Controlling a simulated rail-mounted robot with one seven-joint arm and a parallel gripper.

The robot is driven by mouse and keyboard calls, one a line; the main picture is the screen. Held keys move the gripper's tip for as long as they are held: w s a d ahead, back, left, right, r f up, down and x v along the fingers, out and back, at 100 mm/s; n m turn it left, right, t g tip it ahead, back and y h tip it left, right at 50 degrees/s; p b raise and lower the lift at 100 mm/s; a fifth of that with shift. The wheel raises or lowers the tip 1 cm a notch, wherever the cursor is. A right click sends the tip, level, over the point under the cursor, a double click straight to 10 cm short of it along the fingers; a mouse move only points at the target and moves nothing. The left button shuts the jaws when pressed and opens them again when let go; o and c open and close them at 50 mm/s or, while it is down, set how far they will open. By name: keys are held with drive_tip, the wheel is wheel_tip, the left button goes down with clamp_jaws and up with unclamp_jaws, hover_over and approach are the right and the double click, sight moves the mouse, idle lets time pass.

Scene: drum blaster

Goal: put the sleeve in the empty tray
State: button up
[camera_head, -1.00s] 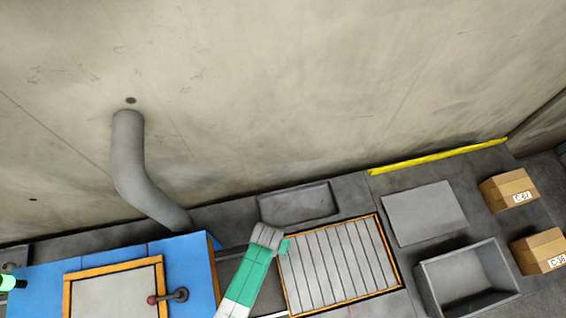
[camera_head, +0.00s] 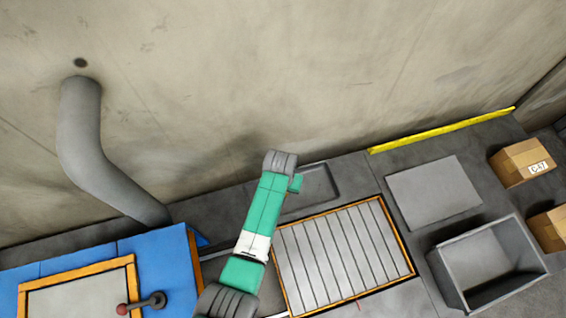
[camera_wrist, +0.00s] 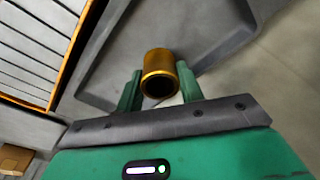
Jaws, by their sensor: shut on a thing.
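The sleeve (camera_wrist: 159,64) is a short gold-coloured hollow cylinder. In the wrist view my gripper (camera_wrist: 160,84) is shut on it, with one green finger on each side and its open end facing the camera. A shallow grey tray (camera_head: 322,183) lies against the wall behind the slatted panel in the head view, partly covered by my arm. Its visible part looks empty. In the wrist view a grey tray (camera_wrist: 112,58) lies behind the held sleeve. I cannot tell the gap between them. The sleeve cannot be made out in the head view.
An orange-framed slatted panel (camera_head: 343,256) lies in front of the tray. To the right are a flat grey plate (camera_head: 433,192), a deep open grey bin (camera_head: 487,264) and cardboard boxes (camera_head: 522,162). A blue cabinet (camera_head: 165,265) and a grey pipe (camera_head: 85,150) are at left.

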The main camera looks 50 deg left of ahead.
wheel_tip(320, 180, down, 4)
drive_tip(key=b, duration=0.3)
drive_tip(key=shift+r+p, duration=0.25)
drive_tip(key=shift+p, duration=0.05)
drive_tip(key=shift+f, duration=0.2)
drive_tip(key=o, duration=1.3)
drive_tip(key=shift+r, duration=0.1)
drive_tip(key=r+p, duration=0.1)
drive_tip(key=r, duration=0.3)
drive_tip(key=s+r, duration=0.1)
drive_tip(key=r, duration=0.3)
drive_tip(key=r+p, duration=0.1)
drive_tip(key=r, duration=0.3)
drive_tip(key=shift+s+d+p, duration=0.15)
drive_tip(key=shift+d+p, duration=0.15)
drive_tip(key=shift+d, duration=0.1)
